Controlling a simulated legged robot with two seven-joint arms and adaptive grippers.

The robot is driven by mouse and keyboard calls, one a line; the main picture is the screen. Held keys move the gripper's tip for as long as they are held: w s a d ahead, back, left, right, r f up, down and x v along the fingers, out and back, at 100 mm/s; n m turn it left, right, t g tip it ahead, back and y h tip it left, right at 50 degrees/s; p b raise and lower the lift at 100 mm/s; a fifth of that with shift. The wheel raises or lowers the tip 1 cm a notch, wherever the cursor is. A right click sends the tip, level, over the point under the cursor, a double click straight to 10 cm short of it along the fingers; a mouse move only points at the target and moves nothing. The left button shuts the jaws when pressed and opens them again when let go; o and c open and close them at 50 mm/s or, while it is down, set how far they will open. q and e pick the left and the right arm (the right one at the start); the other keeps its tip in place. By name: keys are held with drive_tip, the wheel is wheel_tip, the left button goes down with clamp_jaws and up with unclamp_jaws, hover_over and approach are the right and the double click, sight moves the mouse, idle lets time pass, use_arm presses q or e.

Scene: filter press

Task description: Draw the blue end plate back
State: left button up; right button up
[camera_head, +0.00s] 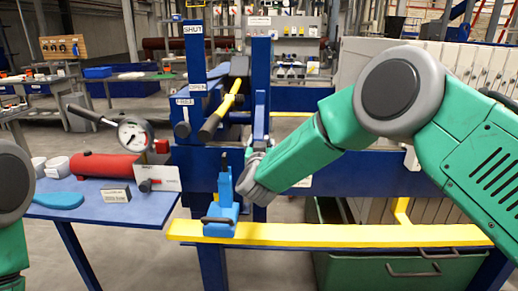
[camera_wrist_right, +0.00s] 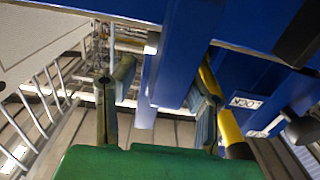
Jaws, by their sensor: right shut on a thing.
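The blue end plate (camera_head: 261,85) appears to be the upright blue slab right of the post with the SHUT label (camera_head: 193,29). My right gripper (camera_head: 252,180) reaches in from the right at its lower part; its fingertips are hidden in the head view. In the right wrist view my right gripper (camera_wrist_right: 160,105) has its fingers on either side of a blue upright part of the plate (camera_wrist_right: 180,60), shut on it. A yellow-handled lever (camera_head: 223,110) stands left of the plate; its yellow bar also shows in the wrist view (camera_wrist_right: 222,105). My left gripper is out of view.
A yellow rail (camera_head: 330,233) runs across the front, with a light blue fitting (camera_head: 221,212) on its left end. A green bin (camera_head: 395,272) is below. Pale filter plates (camera_head: 355,60) stand right. A blue side table (camera_head: 95,203) holds a red cylinder (camera_head: 104,166) and gauge (camera_head: 134,134).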

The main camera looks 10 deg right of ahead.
drive_tip(key=v, duration=1.2)
drive_tip(key=shift+a, duration=0.15)
drive_tip(key=shift+w, duration=0.1)
drive_tip(key=s+d+f+n+g+y, duration=0.1)
drive_tip(key=s+d+f+g, duration=0.2)
drive_tip(key=s+f, duration=0.45)
drive_tip(key=s+d+f+n+g+y, duration=0.15)
drive_tip(key=s+f, duration=0.25)
drive_tip(key=f, duration=0.6)
drive_tip(key=s+d+f+n+g+y, duration=0.1)
drive_tip(key=s+d+f+g+y, duration=0.15)
drive_tip(key=s+f+g, duration=0.4)
drive_tip(key=s+d+f+g, duration=0.2)
drive_tip(key=s+d+f, duration=0.1)
drive_tip(key=s, duration=0.5)
drive_tip(key=s+d+f+g, duration=0.2)
drive_tip(key=s+d+f, duration=0.1)
drive_tip(key=s, duration=0.6)
drive_tip(key=s+d+f+g+h, duration=0.1)
drive_tip(key=s+d+f+g, duration=0.1)
drive_tip(key=s, duration=0.7)
drive_tip(key=shift+d+f, duration=0.6)
drive_tip(key=shift+d, duration=0.4)
